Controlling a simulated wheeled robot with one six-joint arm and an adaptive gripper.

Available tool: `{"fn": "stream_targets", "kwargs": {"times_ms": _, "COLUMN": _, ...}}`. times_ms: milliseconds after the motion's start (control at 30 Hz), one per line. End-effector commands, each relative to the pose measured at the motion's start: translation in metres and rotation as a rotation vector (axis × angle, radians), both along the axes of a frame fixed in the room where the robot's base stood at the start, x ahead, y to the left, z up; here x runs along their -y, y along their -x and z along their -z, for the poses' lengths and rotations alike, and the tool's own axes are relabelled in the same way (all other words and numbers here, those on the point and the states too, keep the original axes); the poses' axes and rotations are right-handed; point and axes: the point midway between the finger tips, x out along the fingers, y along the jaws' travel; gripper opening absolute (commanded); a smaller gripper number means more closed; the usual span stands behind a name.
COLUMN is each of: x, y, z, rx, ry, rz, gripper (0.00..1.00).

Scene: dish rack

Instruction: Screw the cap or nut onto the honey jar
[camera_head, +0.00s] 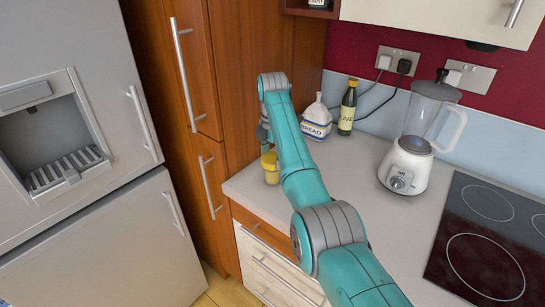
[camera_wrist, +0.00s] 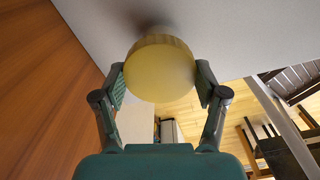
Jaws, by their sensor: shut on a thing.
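The honey jar (camera_head: 272,177) stands upright near the left front edge of the counter. A yellow round cap (camera_head: 269,160) is at its top and looks in line with it; I cannot tell whether the threads engage. My gripper (camera_wrist: 160,82) is shut on the cap, one finger on each side. In the head view my gripper (camera_head: 265,140) points down from above the jar, partly hidden by my arm.
A blender (camera_head: 409,150) and a black hob (camera_head: 485,240) are to the right. A tall wooden cabinet (camera_head: 240,80) rises close on the left.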

Motion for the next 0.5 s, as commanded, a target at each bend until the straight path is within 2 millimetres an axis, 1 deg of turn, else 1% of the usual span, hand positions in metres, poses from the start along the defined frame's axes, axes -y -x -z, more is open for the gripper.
{"fn": "stream_targets", "kwargs": {"times_ms": 100, "x": 0.0001, "y": 0.0003, "z": 0.0013, "rx": -0.001, "ry": 0.0, "rz": 0.086, "gripper": 0.3}}
{"fn": "stream_targets", "kwargs": {"times_ms": 167, "x": 0.0001, "y": 0.0003, "z": 0.0013, "rx": -0.002, "ry": 0.0, "rz": 0.108, "gripper": 0.3}}
{"fn": "stream_targets", "kwargs": {"times_ms": 500, "x": 0.0002, "y": 0.0004, "z": 0.0016, "rx": -0.002, "ry": 0.0, "rz": 0.127, "gripper": 0.3}}
